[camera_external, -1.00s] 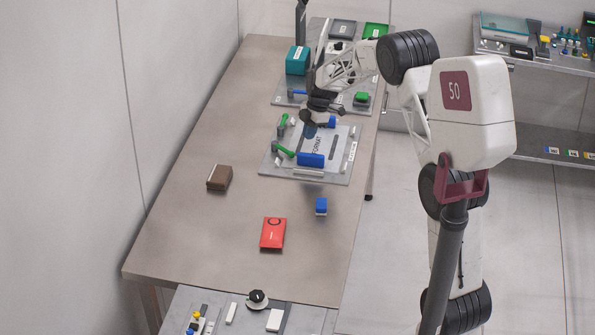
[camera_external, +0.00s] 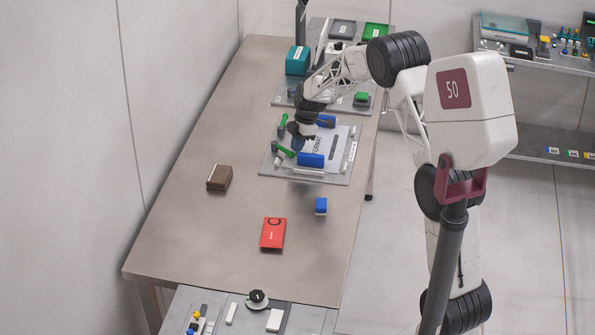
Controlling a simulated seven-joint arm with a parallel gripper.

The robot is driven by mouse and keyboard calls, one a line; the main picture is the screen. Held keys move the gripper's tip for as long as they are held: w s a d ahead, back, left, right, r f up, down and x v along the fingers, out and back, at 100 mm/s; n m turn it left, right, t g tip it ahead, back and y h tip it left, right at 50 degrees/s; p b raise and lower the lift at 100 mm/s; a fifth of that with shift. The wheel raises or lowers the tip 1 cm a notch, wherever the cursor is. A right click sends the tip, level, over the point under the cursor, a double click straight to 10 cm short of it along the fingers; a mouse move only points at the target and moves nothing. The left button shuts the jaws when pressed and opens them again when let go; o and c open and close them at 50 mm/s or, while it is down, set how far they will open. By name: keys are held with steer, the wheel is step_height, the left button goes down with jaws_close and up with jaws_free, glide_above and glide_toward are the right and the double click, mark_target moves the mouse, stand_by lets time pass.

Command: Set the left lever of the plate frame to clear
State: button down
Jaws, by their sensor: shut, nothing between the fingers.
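The plate frame (camera_external: 344,171) is a grey board with a white sheet marked "FORMAT" on the table. Two green levers stand along its left side: one nearer the camera (camera_external: 284,152) and one farther back (camera_external: 282,122). A blue block (camera_external: 311,160) sits at its near edge and another blue part (camera_external: 326,121) at its far edge. My gripper (camera_external: 299,133) is shut and empty, pointing down over the left part of the frame, just right of the green levers. Its fingertips are dark and small, and I cannot tell whether they touch a lever.
A teal box (camera_external: 297,60) stands at the back. The table's left front is clear.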

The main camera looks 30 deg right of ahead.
steer(key=shift+s+a+m, duration=0.25)
steer(key=shift+a+m, duration=0.25)
steer(key=shift+m, duration=0.2)
steer(key=shift+s+a+m+t, duration=0.15)
steer(key=shift+a+m+t, duration=0.25)
steer(key=shift+a+m, duration=0.15)
steer(key=shift+s+a+m, duration=0.1)
steer(key=shift+a+m, duration=0.45)
steer(key=shift+a, duration=0.1)
steer(key=shift+a+m+t, duration=0.5)
steer(key=shift+a+m, duration=0.05)
steer(key=shift+m, duration=0.65)
steer(key=shift+a+m+h, duration=0.4)
steer(key=shift+a+m, duration=0.25)
steer(key=shift+m, duration=0.25)
steer(key=shift+a+f+m+t, duration=0.1)
steer(key=shift+a+m+t, duration=0.2)
steer(key=shift+a+m, duration=0.2)
steer(key=shift+w+a, duration=0.55)
steer(key=shift+a, duration=0.3)
